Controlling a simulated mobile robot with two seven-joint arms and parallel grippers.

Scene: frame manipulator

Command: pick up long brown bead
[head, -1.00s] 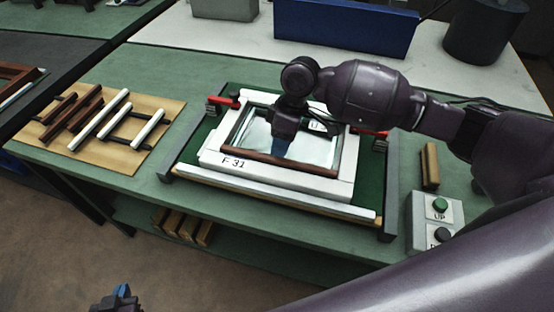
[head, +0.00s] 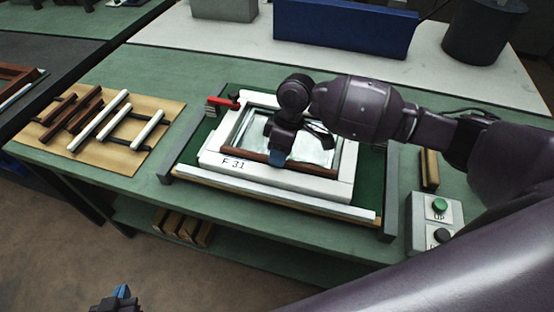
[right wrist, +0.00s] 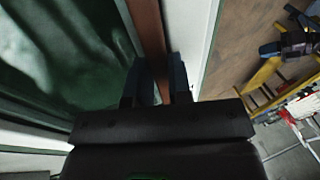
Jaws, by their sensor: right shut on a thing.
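The long brown bead (head: 243,153) runs along the near side of the pane. My right gripper (head: 277,159) points down over the middle of this bead. In the right wrist view the bead (right wrist: 147,30) runs in between the two fingers (right wrist: 155,88), which are shut on it. The bead looks still level with the frame. My left gripper (head: 117,297) is low at the bottom left, mostly cut off, and its jaws are unclear.
A tan board (head: 80,155) with loose brown and white strips lies on the left of the bench. A red clamp (head: 222,101) is at the frame's back left. A button box (head: 436,220) and a wooden block (head: 429,169) stand at right. A blue bin (head: 345,28) is behind.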

